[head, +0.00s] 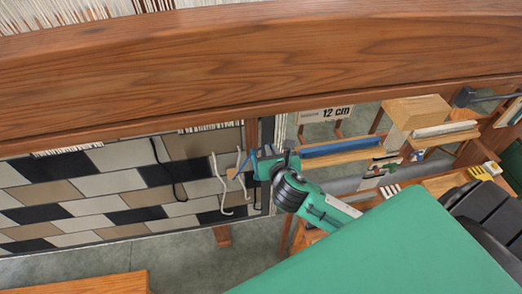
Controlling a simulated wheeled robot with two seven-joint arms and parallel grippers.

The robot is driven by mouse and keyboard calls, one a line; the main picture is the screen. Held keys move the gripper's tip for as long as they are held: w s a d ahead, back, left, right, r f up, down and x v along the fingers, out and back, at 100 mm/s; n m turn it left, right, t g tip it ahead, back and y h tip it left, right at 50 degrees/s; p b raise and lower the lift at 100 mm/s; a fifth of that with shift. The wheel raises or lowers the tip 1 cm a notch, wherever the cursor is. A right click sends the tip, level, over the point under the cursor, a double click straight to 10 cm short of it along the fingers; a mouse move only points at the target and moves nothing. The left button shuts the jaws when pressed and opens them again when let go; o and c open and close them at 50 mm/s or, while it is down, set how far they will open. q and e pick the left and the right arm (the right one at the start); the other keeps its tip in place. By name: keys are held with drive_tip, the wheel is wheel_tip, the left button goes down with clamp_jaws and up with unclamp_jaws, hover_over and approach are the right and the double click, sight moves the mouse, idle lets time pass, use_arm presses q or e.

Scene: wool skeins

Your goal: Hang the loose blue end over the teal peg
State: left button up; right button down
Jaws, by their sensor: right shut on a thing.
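The loose blue end (242,166) shows as a thin blue strand in front of the patterned cloth, right of the middle of the cloth panel. My right gripper (256,163) comes in from the right with its teal wrist and is shut on the blue end. Pale strands (219,176) hang just left of it, and a dark strand (163,163) hangs farther left. I cannot pick out the teal peg from the teal parts of my gripper. My left gripper is not in view.
A thick wooden beam (240,63) crosses above the patterned cloth (95,187). At the right are a "12 cm" sign (324,114), a wooden box (417,111) and a shelf with a blue item (340,147). A wooden surface (75,284) is at the lower left.

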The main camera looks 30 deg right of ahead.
drive_tip(key=shift+s+d+r, duration=0.1)
drive_tip(key=shift+d+r, duration=0.1)
drive_tip(key=shift+d, duration=0.4)
drive_tip(key=shift+s+d+f+b, duration=0.15)
drive_tip(key=shift+d+f+b, duration=0.25)
drive_tip(key=shift+f, duration=0.5)
drive_tip(key=shift+s+d+f+b, duration=0.1)
drive_tip(key=shift+d+f+b, duration=0.25)
drive_tip(key=shift+f, duration=0.6)
drive_tip(key=shift+s+d+f+b, duration=0.2)
drive_tip(key=shift+f+b, duration=0.35)
drive_tip(key=shift+f, duration=0.35)
drive_tip(key=shift+f, duration=0.1)
wheel_tip(320, 180, down, 7)
drive_tip(key=a+b, duration=0.1)
drive_tip(key=b, duration=0.1)
drive_tip(key=shift+a+b, duration=0.2)
drive_tip(key=shift+b, duration=0.2)
drive_tip(key=c, duration=1.5)
unclamp_jaws()
drive_tip(key=shift+w+d, duration=0.1)
drive_tip(key=shift+c, duration=0.2)
drive_tip(key=shift+o, duration=0.2)
drive_tip(key=shift+d, duration=0.1)
